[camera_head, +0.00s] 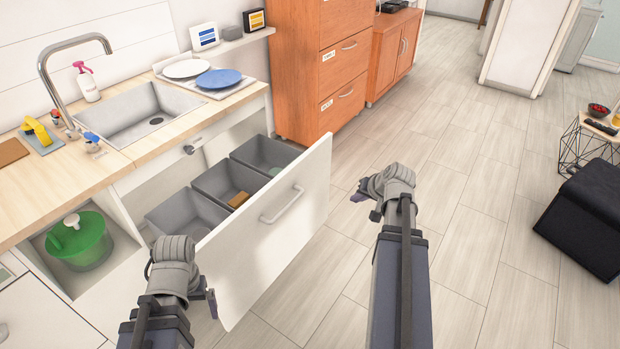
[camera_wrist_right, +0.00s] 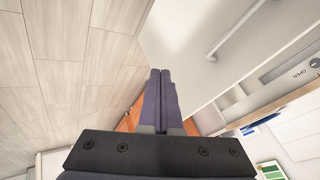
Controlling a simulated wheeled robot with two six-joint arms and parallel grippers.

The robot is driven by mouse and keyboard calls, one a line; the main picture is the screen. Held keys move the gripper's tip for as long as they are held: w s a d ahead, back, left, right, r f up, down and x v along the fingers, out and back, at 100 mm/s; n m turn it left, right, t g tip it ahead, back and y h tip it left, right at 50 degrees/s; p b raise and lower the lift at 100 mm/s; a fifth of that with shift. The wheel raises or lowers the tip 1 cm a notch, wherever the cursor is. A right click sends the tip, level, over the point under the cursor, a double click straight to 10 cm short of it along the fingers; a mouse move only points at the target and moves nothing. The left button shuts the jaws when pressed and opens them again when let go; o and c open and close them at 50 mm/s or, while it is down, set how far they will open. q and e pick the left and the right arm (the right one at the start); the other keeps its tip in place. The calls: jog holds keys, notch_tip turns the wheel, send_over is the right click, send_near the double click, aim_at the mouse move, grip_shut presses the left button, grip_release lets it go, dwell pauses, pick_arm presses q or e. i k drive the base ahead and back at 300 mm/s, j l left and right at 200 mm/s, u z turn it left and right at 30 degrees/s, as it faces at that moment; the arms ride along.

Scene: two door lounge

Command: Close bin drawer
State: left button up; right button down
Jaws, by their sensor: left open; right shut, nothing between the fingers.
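The bin drawer (camera_head: 272,235) is pulled out from under the sink counter, with a white front and a light bar handle (camera_head: 283,205). Grey bins stand in a row inside it, one (camera_head: 228,183) holding a small brown item. The drawer front (camera_wrist_right: 185,40) and handle (camera_wrist_right: 235,30) also show in the right wrist view. My left gripper (camera_head: 211,303) is open near the lower left end of the drawer front; its fingers are mostly hidden by the wrist. My right gripper (camera_head: 360,192) is shut and empty, to the right of the drawer front and apart from it. Its closed fingers (camera_wrist_right: 160,98) show in the wrist view.
A sink (camera_head: 150,115) with a tap and plates (camera_head: 218,78) is in the counter above. An open compartment with a green container (camera_head: 80,240) is left of the drawer. An orange cabinet (camera_head: 325,60) stands behind. Floor to the right is clear up to a black ottoman (camera_head: 588,215).

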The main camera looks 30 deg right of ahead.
aim_at(243, 256)
jog(key=i+j, duration=0.3)
jog(key=i+j+z, duration=0.45)
jog(key=i+j, duration=0.05)
jog(key=j, duration=0.05)
